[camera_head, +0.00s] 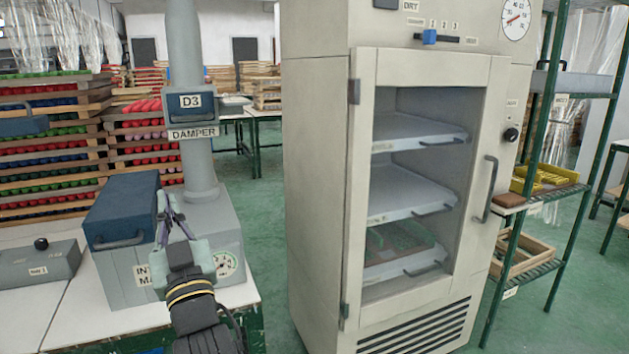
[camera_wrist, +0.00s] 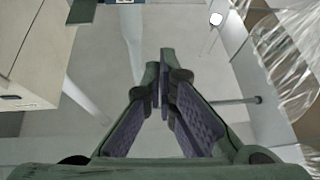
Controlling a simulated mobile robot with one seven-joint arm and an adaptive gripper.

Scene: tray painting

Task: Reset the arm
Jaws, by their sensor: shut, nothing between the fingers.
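My gripper (camera_head: 163,197) is raised over the white table at the left of the head view, in front of a grey box labelled "INT MA..." (camera_head: 118,279). Its fingers point up and away. In the wrist view my gripper (camera_wrist: 163,72) has its two purple-padded fingers drawn together at the tips, with nothing between them. The wrist view looks up past the fingers toward a pale ceiling.
A blue box with a handle (camera_head: 122,212) sits on the grey box, beside the upright duct labelled "D3 DAMPER" (camera_head: 192,133). A tall drying cabinet (camera_head: 318,180) with trays inside stands to the right, its door shut. Green floor (camera_head: 259,215) shows between table and cabinet.

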